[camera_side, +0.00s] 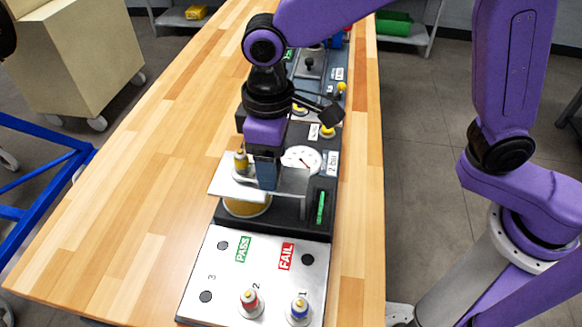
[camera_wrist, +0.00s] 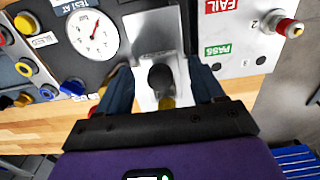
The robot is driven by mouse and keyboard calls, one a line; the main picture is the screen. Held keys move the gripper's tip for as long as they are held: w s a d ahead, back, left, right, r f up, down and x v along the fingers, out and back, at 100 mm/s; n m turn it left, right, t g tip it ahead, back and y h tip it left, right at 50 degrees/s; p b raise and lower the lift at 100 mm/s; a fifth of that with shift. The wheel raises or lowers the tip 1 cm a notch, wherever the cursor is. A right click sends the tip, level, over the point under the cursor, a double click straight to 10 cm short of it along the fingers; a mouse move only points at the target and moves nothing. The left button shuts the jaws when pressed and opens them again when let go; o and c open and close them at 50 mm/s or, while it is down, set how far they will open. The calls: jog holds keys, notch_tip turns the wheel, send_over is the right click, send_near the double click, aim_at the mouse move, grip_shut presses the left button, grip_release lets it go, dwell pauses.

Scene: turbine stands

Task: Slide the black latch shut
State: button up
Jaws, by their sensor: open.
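A black rounded knob (camera_wrist: 161,77), seemingly the latch, stands over a shiny metal plate (camera_wrist: 153,35) in the wrist view. My gripper (camera_wrist: 162,68) is open, with one blue finger on each side of the knob; I cannot tell whether either finger touches it. In the side view my gripper (camera_side: 267,186) is low over the metal plate (camera_side: 225,183) of the station, and it hides the knob. A brass-and-grey fitting (camera_side: 241,161) stands on the plate just left of the gripper.
A white dial gauge (camera_side: 301,159) and a black housing with a green strip (camera_side: 321,207) sit close by. The PASS/FAIL panel (camera_side: 222,283) holds a red-topped (camera_side: 249,302) and a blue-topped fitting (camera_side: 299,309). The wooden table (camera_side: 130,200) is clear on the left.

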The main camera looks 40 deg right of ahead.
jog(key=shift+r, duration=0.15)
jog(key=shift+r, duration=3.4)
jog(key=s+d+f+n, duration=0.1)
jog(key=s+d+f, duration=0.1)
jog(key=s+d, duration=0.3)
jog(key=s+d+f+n, duration=0.1)
jog(key=s+d, duration=0.5)
jog(key=d, duration=0.7)
jog(key=s+d+f+n, duration=0.1)
jog(key=s+d+f, duration=0.2)
jog(key=s+d, duration=0.3)
jog(key=d, duration=0.3)
jog(key=shift+d+f+n, duration=0.15)
jog(key=shift+f+n, duration=0.15)
jog(key=shift+f, duration=0.05)
